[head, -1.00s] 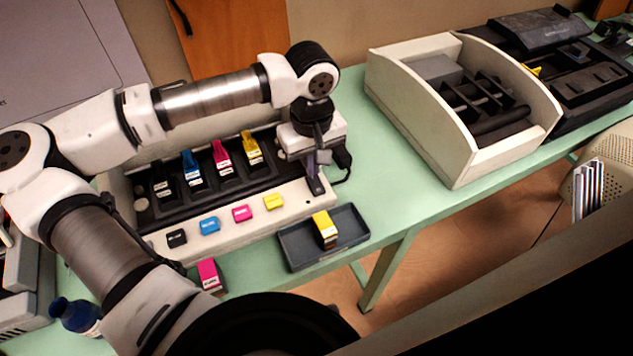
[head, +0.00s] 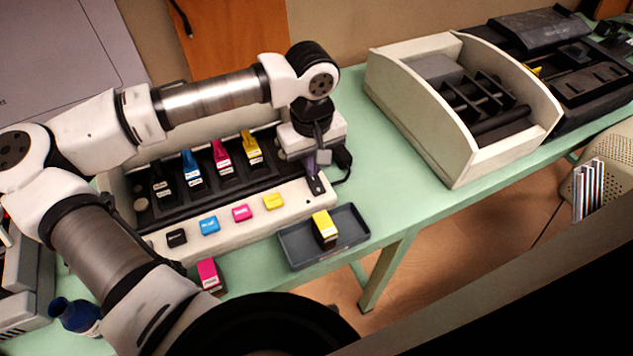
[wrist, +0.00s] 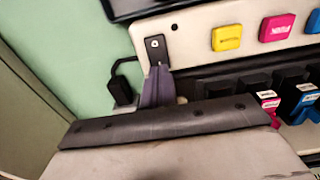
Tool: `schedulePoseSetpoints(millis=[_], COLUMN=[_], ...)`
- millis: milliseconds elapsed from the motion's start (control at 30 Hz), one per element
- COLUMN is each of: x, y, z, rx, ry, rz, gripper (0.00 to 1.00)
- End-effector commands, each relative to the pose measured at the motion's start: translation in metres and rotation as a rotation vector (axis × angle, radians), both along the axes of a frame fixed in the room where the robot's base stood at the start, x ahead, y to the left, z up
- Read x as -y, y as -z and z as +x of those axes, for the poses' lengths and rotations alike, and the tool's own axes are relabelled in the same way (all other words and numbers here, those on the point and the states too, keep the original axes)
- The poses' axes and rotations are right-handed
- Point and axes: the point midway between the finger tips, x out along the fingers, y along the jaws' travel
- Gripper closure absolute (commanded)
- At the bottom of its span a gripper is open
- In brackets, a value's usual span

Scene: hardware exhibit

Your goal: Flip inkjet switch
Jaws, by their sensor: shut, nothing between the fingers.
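The inkjet unit (head: 298,208) is a pale housing with a black bay on the green table. Its switch is a small dark plate (head: 317,185) at the right end of the front strip; it also shows in the wrist view (wrist: 155,49) with a light mark on it. My gripper (head: 313,170) is shut and empty, pointing down at the switch. In the wrist view the closed fingertips (wrist: 157,70) are at the edge of the plate, and I cannot tell whether they touch it. Fingers partly hide the switch, so its position is unclear.
Black, blue, magenta and yellow cartridges (head: 252,148) stand in the bay, with matching colour labels (head: 274,202) in front. A dark tray (head: 353,240) holds a yellow cartridge (head: 324,227). A cable (wrist: 117,75) runs beside the switch. A beige open-topped machine (head: 385,85) stands right.

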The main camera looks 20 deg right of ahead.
Motion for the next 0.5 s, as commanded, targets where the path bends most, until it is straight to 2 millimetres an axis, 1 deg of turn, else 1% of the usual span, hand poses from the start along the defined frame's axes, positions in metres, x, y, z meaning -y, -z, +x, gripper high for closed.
schedulePoseSetpoints(millis=[500], x=[0.0000], y=[0.0078], z=[0.0000], rx=[0.000], ry=[0.000], rz=[0.000], gripper=[1.00])
